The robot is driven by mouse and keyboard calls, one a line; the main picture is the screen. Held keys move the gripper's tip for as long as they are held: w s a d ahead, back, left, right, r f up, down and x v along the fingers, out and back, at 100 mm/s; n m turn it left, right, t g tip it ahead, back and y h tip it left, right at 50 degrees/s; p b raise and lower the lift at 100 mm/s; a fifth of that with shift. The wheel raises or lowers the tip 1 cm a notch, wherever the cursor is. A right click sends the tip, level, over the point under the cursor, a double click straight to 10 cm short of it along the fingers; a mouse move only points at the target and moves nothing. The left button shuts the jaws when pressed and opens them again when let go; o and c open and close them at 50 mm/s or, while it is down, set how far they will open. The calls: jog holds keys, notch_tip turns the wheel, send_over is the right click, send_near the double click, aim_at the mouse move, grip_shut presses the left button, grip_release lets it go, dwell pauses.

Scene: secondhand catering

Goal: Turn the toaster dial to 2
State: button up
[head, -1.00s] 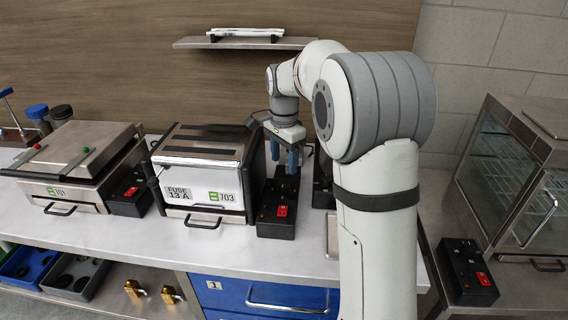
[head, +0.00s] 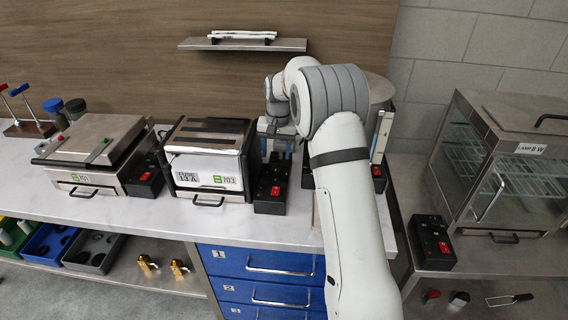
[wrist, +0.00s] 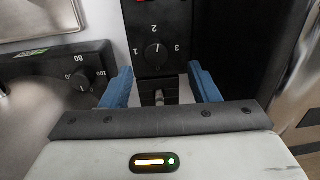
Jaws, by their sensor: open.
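The toaster (head: 207,174) is a steel box with slots on top and labels on its front, standing on the counter. A black control box (head: 270,194) with a red switch stands against its right side. In the wrist view a dark dial (wrist: 157,53) sits on a black panel marked 1, 2 and 3. Its pointer looks near the 2, but the exact setting is hard to read. My gripper (wrist: 159,72) is open, its blue fingers left and right of the panel just below the dial, apart from it. In the head view my gripper (head: 276,151) is behind the control box.
A small metal shaft (wrist: 158,96) shows between the fingers. Another dial (wrist: 83,84), marked 80 and 100, is at left. A press-like appliance (head: 92,150) stands left of the toaster, a glass cabinet (head: 505,165) at far right. A shelf (head: 243,45) hangs above.

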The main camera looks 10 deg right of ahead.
aim_at(277, 168)
jog(key=shift+d+f+p, duration=0.15)
jog(key=shift+f+p, duration=0.5)
jog(key=shift+f, duration=2.55)
jog(key=c, duration=1)
jog(key=shift+o, duration=0.2)
jog(key=shift+f+n+b, duration=0.2)
jog(key=shift+n+b, duration=0.2)
jog(key=shift+b, duration=0.25)
jog(key=shift+r+n+b, duration=0.2)
jog(key=shift+n+b, duration=0.1)
jog(key=shift+n, duration=0.3)
jog(key=o, duration=1)
jog(key=shift+c, duration=0.2)
